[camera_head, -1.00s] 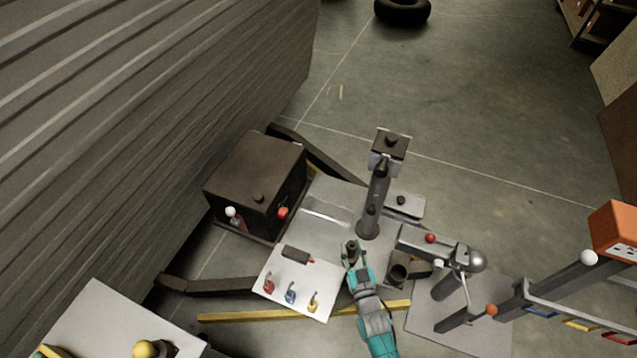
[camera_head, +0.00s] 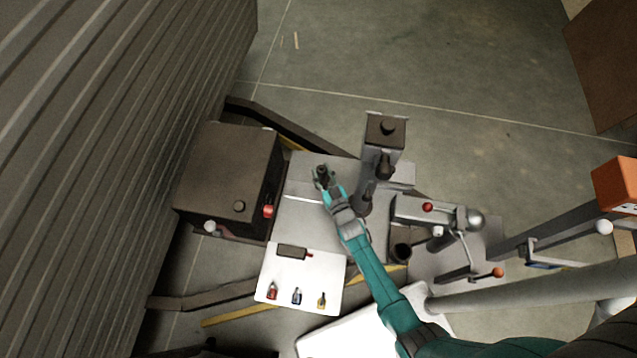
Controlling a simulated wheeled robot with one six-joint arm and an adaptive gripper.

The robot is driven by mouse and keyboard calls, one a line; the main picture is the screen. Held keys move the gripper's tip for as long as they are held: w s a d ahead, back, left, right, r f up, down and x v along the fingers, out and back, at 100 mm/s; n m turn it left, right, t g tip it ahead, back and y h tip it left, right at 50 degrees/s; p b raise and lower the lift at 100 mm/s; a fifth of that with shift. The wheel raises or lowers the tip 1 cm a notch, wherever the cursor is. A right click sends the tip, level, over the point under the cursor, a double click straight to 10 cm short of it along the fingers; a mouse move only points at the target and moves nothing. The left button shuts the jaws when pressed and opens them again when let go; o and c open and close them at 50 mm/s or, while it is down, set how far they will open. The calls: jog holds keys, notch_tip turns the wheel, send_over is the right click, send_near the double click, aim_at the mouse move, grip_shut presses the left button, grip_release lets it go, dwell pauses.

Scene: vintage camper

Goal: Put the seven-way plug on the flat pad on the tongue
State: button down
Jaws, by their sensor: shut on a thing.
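My gripper (camera_head: 322,174) is shut on a small dark cylinder, which looks like the seven-way plug (camera_head: 321,171). The plug is over the far part of the grey tongue plate (camera_head: 300,220), between the dark box and the upright post. A flat grey pad (camera_head: 301,177) with a bright front edge lies there. The plug and gripper overlap the pad's right part in this view. I cannot tell whether the plug touches it. The fingertips are small and partly hide the plug.
A dark box (camera_head: 225,175) with a red knob stands left. The tongue jack post (camera_head: 387,150) rises close on the right. A white board (camera_head: 295,268) with small coloured pieces lies in front. The coupler (camera_head: 450,214) and an open dark cup (camera_head: 401,251) are at right.

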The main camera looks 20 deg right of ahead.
aim_at(324, 187)
jog(key=shift+f, duration=3.5)
jog(key=shift+f, duration=0.1)
jog(key=c, duration=0.8)
grip_release()
jog(key=shift+o, duration=0.2)
jog(key=s, duration=1.2)
jog(key=shift+d, duration=0.1)
